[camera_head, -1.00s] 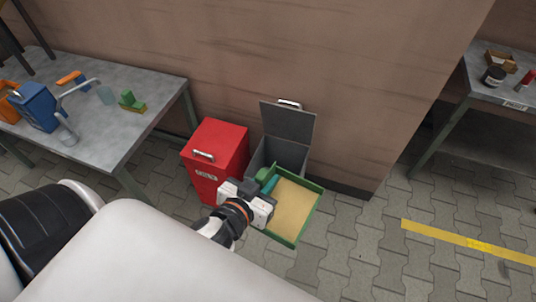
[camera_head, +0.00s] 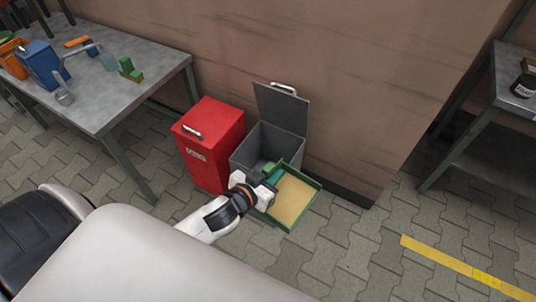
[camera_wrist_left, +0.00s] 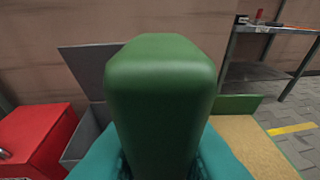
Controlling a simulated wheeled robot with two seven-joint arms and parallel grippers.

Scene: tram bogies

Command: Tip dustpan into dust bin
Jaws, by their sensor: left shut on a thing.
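My left gripper (camera_head: 266,180) is shut on the handle of a green dustpan (camera_head: 312,187). The dustpan carries a flat layer of tan dust (camera_head: 291,199). In the left wrist view the green handle (camera_wrist_left: 160,95) fills the middle, between teal fingers (camera_wrist_left: 98,160). The grey dust bin (camera_head: 247,149) stands on the floor with its lid (camera_head: 281,106) raised against the wall. The dustpan is at the bin's front right, and its pan looks close to level. I cannot tell whether it touches the bin. My right gripper is not in view.
A red bin (camera_head: 213,147) with a closed lid stands directly left of the grey bin. A metal table (camera_head: 125,92) with a blue can (camera_head: 43,63) and a green brush (camera_head: 130,70) is at the left. Another table (camera_head: 500,100) is at the right. Paved floor in front is clear.

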